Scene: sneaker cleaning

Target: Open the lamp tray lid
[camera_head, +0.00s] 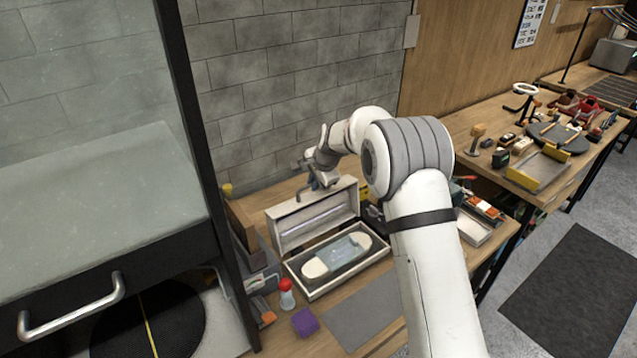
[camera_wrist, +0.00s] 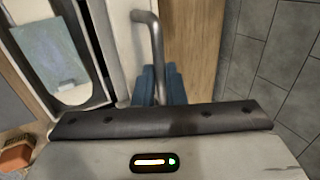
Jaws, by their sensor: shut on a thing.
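The lamp tray (camera_head: 352,284) is a shallow pale box on the workbench in the head view. Its lid (camera_head: 283,231) stands raised, roughly upright, along the tray's back edge, with a long tube lamp (camera_head: 315,220) on its inner face. A pale, rounded long object with a grey-blue middle (camera_head: 337,256) lies in the tray. My gripper (camera_head: 318,183) is at the lid's top edge. In the wrist view, its blue fingers (camera_wrist: 159,84) are shut on the grey metal lid handle (camera_wrist: 154,32). The fingertips are small and partly hidden in the head view.
A red-capped bottle (camera_head: 287,295) and a purple block (camera_head: 305,322) stand in front of the tray. A grey mat (camera_head: 362,314) lies at the bench front. A tiled wall (camera_head: 262,90) rises behind. A dark-framed glass cabinet (camera_head: 190,120) stands at left.

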